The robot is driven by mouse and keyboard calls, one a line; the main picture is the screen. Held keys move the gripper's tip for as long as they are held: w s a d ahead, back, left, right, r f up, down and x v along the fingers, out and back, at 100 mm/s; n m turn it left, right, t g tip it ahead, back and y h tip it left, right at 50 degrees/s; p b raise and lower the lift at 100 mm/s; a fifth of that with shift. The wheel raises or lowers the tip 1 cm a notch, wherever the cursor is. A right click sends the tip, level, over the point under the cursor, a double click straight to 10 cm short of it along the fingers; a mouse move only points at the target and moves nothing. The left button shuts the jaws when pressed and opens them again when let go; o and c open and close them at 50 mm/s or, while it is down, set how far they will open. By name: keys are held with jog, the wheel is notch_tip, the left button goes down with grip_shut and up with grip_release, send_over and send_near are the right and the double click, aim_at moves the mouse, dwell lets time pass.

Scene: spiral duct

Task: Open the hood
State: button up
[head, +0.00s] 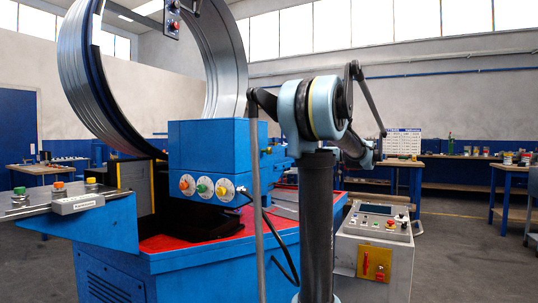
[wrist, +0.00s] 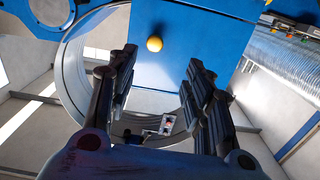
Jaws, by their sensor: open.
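The hood appears to be the blue box-like cover (head: 209,146) on the machine in the head view. In the wrist view a flat blue panel (wrist: 200,42), which seems to be part of it, fills the upper middle. A round yellow knob (wrist: 154,43) stands on this panel. My gripper (wrist: 160,75) is open and empty. Its two black fingers point toward the panel, and the knob shows beyond and between the fingertips, apart from both. In the head view my gripper cannot be made out, and the knob is not visible.
A large ribbed metal ring (head: 90,75) rises behind the blue cover. A control cabinet (head: 374,258) stands right of my arm. A button console (head: 75,204) juts out at left. Workbenches (head: 470,157) line the back wall, with open floor before them.

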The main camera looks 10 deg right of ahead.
aim_at(271, 150)
jog(key=x, duration=0.5)
jog(key=r+x, duration=0.1)
jog(key=x, duration=1)
jog(key=shift+w+a+r, duration=0.15)
jog(key=shift+w, duration=0.35)
grip_shut()
jog(key=shift+d, duration=0.2)
jog(key=shift+a, duration=0.1)
jog(key=shift+r, duration=0.1)
